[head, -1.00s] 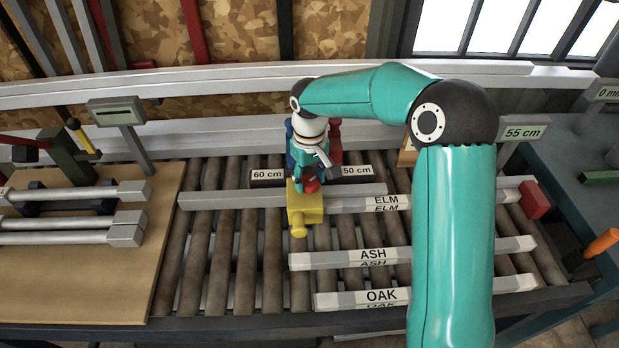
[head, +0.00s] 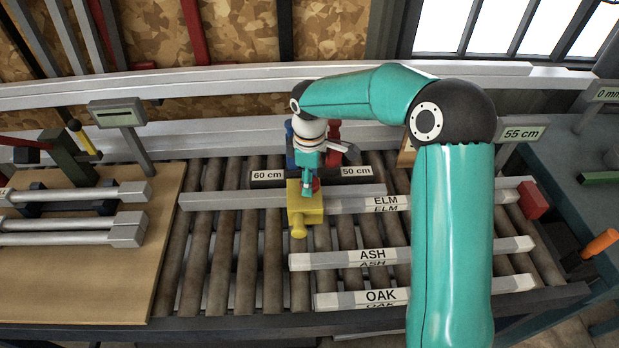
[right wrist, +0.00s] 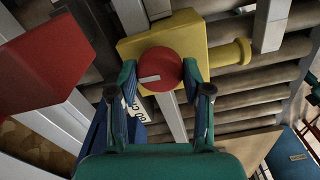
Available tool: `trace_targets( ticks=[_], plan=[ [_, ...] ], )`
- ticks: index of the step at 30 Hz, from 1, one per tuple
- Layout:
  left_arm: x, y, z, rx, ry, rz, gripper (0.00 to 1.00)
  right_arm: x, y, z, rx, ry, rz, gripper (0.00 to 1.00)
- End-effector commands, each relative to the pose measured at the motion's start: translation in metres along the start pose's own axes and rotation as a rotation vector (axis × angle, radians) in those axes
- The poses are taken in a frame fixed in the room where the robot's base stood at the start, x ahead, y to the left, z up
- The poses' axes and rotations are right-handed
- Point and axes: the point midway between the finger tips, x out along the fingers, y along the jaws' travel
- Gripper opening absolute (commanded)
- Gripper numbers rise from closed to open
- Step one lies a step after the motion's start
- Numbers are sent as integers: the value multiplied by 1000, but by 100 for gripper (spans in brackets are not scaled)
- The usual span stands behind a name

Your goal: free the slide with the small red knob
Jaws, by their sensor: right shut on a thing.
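The yellow slide (head: 306,210) sits on a grey bar on the roller bench in the head view. It fills the upper middle of the right wrist view (right wrist: 205,35), with a round yellow stub at its right side. The small red knob (right wrist: 160,66) is on its near face and carries a pale mark. My right gripper (right wrist: 160,80) has one finger on each side of the knob and is shut on it. In the head view my right gripper (head: 308,188) hides most of the knob. My left gripper is not in view.
Blocks marked 60 cm (head: 267,177) and 50 cm (head: 355,171) stand close behind the slide. A large red block (right wrist: 45,60) is at the left in the wrist view. Bars marked ELM (head: 386,203), ASH (head: 373,256) and OAK (head: 382,297) lie on the rollers.

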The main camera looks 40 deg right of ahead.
Motion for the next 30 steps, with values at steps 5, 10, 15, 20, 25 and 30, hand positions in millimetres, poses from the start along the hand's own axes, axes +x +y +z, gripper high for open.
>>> trace_targets(
  ticks=[5, 10, 15, 20, 25, 30],
  plan=[
    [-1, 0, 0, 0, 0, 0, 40, -1, 2, 0, -49, 2, 5, 14],
    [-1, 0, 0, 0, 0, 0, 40, -1, 2, 0, -67, 2, 5, 14],
    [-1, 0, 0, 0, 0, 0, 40, -1, 2, 0, -69, 2, 5, 14],
    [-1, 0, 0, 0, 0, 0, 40, -1, 2, 0, -69, 2, 6, 14],
    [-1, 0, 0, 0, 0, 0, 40, -1, 1, 0, -68, 1, 4, 74],
    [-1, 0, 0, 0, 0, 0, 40, -1, 1, 0, -67, 1, 3, 74]
  ],
)
